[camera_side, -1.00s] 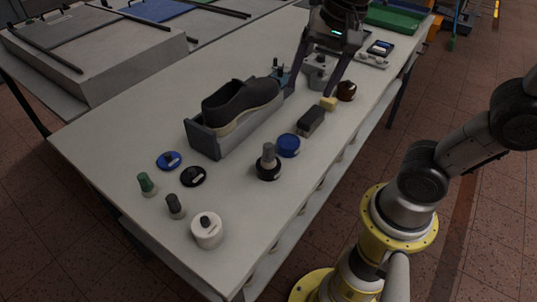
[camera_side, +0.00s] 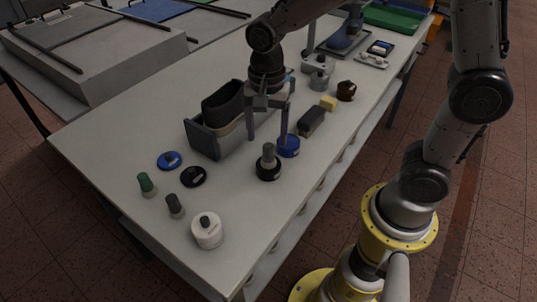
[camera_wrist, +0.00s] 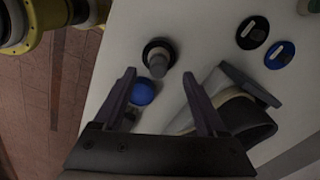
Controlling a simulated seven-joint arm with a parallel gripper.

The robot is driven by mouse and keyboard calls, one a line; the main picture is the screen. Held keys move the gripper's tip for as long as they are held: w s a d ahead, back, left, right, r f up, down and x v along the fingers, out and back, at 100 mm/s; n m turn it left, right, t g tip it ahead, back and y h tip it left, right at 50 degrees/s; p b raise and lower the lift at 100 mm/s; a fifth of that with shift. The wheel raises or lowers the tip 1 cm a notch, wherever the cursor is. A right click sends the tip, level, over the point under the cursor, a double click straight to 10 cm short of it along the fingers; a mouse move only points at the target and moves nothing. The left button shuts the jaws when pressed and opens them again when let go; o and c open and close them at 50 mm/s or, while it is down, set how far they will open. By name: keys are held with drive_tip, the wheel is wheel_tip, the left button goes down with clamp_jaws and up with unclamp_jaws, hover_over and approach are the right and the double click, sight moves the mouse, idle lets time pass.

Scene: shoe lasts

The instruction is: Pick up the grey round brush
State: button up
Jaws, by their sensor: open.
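The grey round brush (camera_side: 268,164) stands upright on the table, a grey handle on a round black base. It also shows in the wrist view (camera_wrist: 158,57), just beyond my fingertips. My gripper (camera_side: 267,138) points down with its fingers apart and nothing between them. In the side view it is over the table between the shoe holder and a blue round lid, a little behind the brush. In the wrist view the brush lines up with the gap between my fingers (camera_wrist: 158,76). The brush is not touched and is in plain sight.
A blue round lid (camera_side: 288,146) and a dark block brush (camera_side: 311,121) are close by. The grey shoe holder (camera_side: 206,143) with a dark shoe (camera_side: 222,104) stands to the left. Blue (camera_side: 169,161) and black (camera_side: 193,177) discs lie nearer.

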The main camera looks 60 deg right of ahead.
sight(268, 145)
drive_tip(key=shift+d+f, duration=0.2)
drive_tip(key=shift+f, duration=2.65)
clamp_jaws()
